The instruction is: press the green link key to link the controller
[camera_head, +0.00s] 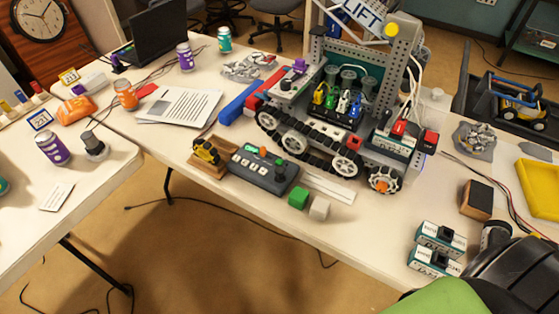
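The controller (264,172) is a dark blue-grey box lying near the front edge of the table, in front of the tracked robot. Its top carries a row of pale keys, an orange knob and small green parts (279,162). Which green part is the link key is too small to tell. No gripper touches the controller. Neither gripper's fingertips can be seen; only a black and green part of my own arm shows at the bottom right.
The tracked robot (345,165) stands right behind the controller. A green block (298,197) and a whitish block (319,208) sit to its right, a yellow-black item in a wooden holder (207,168) to its left. Two switch boxes (441,240) stand near my arm.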

